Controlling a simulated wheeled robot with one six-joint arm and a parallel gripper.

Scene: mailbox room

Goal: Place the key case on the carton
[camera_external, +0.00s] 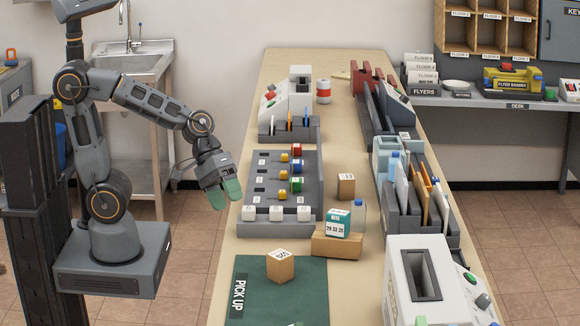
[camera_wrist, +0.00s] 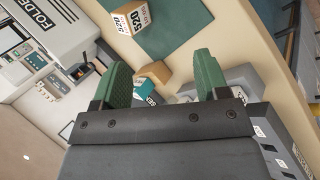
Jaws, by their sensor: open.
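A teal and white cube-like case (camera_external: 337,223), which I take to be the key case, appears to rest upright on a brown carton (camera_external: 336,244) on the table. My gripper (camera_external: 224,195) is open and empty. It hangs in the air at the table's left edge, left of the case and apart from it.
Another carton (camera_external: 281,266) stands on the green pick-up mat (camera_external: 255,305). A grey key rack (camera_external: 255,187) lies between my gripper and the case. A small brown box (camera_external: 346,187) and clear bottle (camera_external: 358,216) stand close behind. A white machine (camera_external: 433,280) is at front right.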

